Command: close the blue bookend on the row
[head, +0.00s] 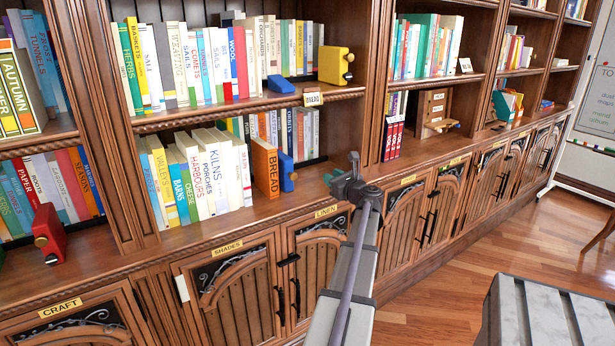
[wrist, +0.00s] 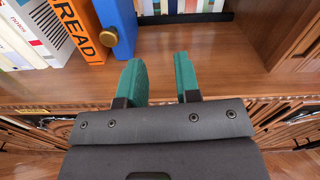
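The blue bookend (head: 287,172) stands on the lower shelf at the right end of a row of books (head: 205,170). It is just right of the orange BREAD book (head: 266,168), the last book of that row. In the wrist view the blue bookend (wrist: 119,24), with a brass knob, is at the top left beside the orange book (wrist: 80,26). I cannot tell whether they touch. My gripper (head: 333,178) is right of the bookend, near the shelf's front. Its green fingers are apart and empty in the wrist view (wrist: 158,82).
Bare shelf board (wrist: 225,60) lies right of the bookend, up to an upright panel (wrist: 290,30). More books stand behind. Another blue bookend (head: 280,84) and a yellow one (head: 335,66) are on the shelf above. A red bookend (head: 49,234) is at the left.

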